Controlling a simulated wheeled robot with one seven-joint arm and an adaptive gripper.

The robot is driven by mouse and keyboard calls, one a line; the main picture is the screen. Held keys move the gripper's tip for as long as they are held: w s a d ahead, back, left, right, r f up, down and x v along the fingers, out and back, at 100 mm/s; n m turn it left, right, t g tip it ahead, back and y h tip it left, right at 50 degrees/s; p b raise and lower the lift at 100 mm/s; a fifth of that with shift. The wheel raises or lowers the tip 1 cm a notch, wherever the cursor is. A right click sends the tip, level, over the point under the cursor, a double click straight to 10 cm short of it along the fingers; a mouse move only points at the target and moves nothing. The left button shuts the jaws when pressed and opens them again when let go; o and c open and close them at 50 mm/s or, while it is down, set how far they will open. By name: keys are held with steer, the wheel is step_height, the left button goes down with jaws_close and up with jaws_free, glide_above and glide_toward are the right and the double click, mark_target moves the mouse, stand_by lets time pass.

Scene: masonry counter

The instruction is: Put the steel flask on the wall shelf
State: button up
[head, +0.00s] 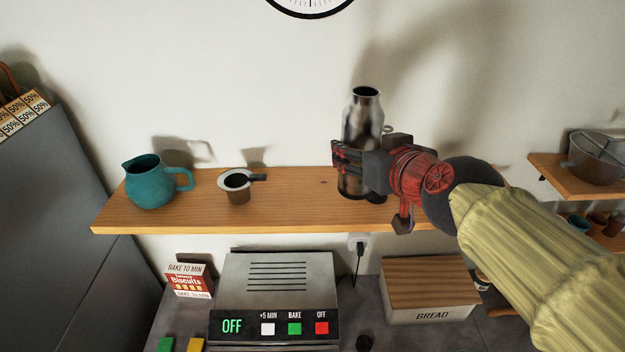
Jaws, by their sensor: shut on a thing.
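The steel flask (362,122) is a shiny metal bottle with an open top and a darker lower part. It is upright at the wooden wall shelf (290,205), right of the shelf's middle. Its base appears at the level of the shelf's top, but I cannot tell for sure whether it touches the board. My gripper (358,165) reaches in from the right and is shut around the flask's middle. The fingers hide part of the flask's body.
A teal jug (150,182) and a small dark-handled cup (237,187) stand on the shelf's left half. Below are an oven (278,285), a biscuit box (188,281) and a bread box (430,292). A second shelf (577,180) at right holds a pot (597,155).

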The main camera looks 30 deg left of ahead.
steer(key=w+a+f+b, duration=0.3)
steer(key=w+a+f, duration=0.5)
steer(key=a+f, duration=0.4)
steer(key=shift+f, duration=0.4)
steer(key=shift+f, duration=0.2)
steer(key=o, duration=1.7)
